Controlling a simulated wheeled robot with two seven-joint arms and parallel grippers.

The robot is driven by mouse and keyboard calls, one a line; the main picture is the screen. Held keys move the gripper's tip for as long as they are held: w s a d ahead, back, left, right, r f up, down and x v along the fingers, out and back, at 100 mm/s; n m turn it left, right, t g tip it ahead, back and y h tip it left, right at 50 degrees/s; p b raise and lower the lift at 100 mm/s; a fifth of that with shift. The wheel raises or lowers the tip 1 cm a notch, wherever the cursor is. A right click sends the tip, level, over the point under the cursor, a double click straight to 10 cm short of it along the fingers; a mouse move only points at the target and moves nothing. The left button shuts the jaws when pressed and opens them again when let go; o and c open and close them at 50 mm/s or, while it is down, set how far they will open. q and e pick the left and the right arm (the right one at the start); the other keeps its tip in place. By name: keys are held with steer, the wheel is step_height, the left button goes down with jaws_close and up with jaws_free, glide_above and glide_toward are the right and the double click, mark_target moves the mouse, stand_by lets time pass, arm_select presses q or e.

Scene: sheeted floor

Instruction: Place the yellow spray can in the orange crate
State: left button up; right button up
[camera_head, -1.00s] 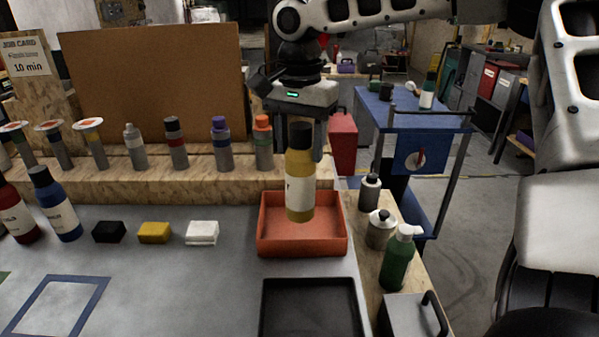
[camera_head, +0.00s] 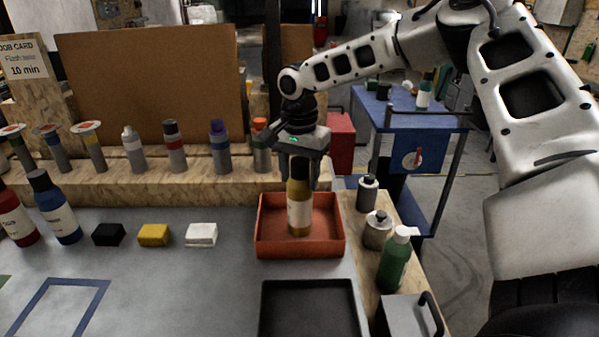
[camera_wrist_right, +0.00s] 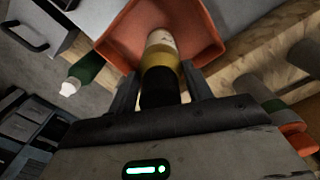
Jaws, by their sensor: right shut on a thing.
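The yellow spray can (camera_head: 299,212) has a dark cap and a pale label. It stands upright inside the outline of the orange crate (camera_head: 324,247); I cannot tell whether its base touches the crate floor. My right gripper (camera_head: 299,172) comes from above and is shut on the can near its top. In the right wrist view the can (camera_wrist_right: 162,52) sits between the two fingers (camera_wrist_right: 160,88), with the orange crate (camera_wrist_right: 205,25) around its far end. My left gripper is not in view.
A black tray (camera_head: 310,283) lies in front of the crate. Two grey cans, a green bottle (camera_head: 395,260) and a grey metal box (camera_head: 405,318) stand to its right. Several cans line a wooden ledge (camera_head: 200,187) behind. Black, yellow and white blocks lie to the left.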

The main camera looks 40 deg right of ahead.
steer(key=o, duration=1.4)
steer(key=shift+f, duration=0.15)
step_height(320, 180, up, 12)
steer(key=shift+r, duration=0.2)
